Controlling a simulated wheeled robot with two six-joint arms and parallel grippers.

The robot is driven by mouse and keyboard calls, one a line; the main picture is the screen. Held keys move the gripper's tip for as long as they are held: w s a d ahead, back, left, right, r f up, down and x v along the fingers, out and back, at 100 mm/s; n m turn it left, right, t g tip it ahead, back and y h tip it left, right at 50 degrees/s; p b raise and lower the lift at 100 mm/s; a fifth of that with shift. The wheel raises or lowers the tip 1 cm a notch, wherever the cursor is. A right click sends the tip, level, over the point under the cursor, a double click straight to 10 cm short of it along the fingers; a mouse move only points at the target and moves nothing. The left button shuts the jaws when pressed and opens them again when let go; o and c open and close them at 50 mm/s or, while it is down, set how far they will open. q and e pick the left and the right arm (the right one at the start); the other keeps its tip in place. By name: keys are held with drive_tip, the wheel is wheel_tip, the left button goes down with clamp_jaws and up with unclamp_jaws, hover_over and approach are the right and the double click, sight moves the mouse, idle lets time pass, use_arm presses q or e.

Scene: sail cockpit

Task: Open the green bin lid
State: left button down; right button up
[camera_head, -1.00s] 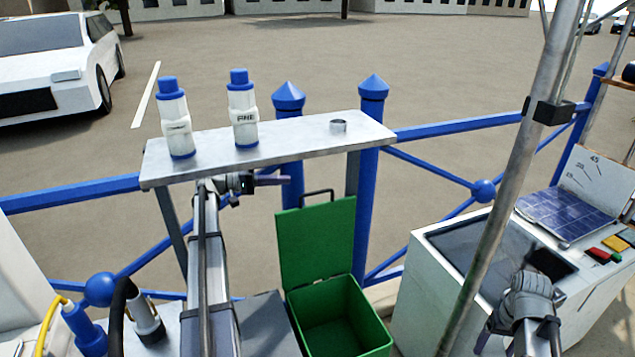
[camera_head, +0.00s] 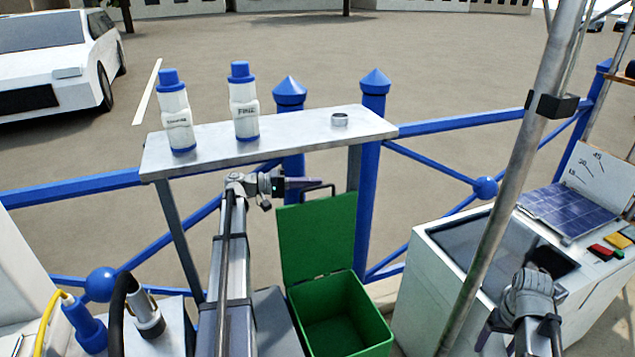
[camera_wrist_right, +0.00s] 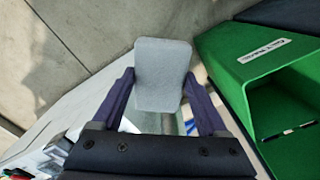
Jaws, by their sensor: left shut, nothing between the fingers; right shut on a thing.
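The green bin (camera_head: 345,317) stands open in the head view. Its green lid (camera_head: 318,238) is raised almost upright at the back, with a dark handle (camera_head: 320,187) on its top edge. My left gripper (camera_head: 304,183) is shut and empty beside the handle, at the lid's top left; I cannot tell whether it touches. My right gripper (camera_head: 483,338) is at the lower right, right of the bin. In the right wrist view it is shut on a pale grey rounded block (camera_wrist_right: 162,72). A green box with a white label (camera_wrist_right: 264,50), apparently the bin, is on the right there.
A grey shelf (camera_head: 290,134) with two white bottles and a small metal ring spans behind the bin. Blue posts and rails (camera_head: 372,200) stand there. A slanted metal pole (camera_head: 505,205) and a white console (camera_head: 420,262) are on the right.

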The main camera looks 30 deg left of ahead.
drive_tip(key=shift+r+p, duration=0.55)
drive_tip(key=shift+f+b, duration=0.35)
use_arm(q)
drive_tip(key=s+d+m, duration=0.2)
drive_tip(key=s+d, duration=0.6)
drive_tip(key=d, duration=0.1)
drive_tip(key=shift+d+f+y, duration=0.15)
drive_tip(key=shift+f+y, duration=0.15)
drive_tip(key=shift+f, duration=0.1)
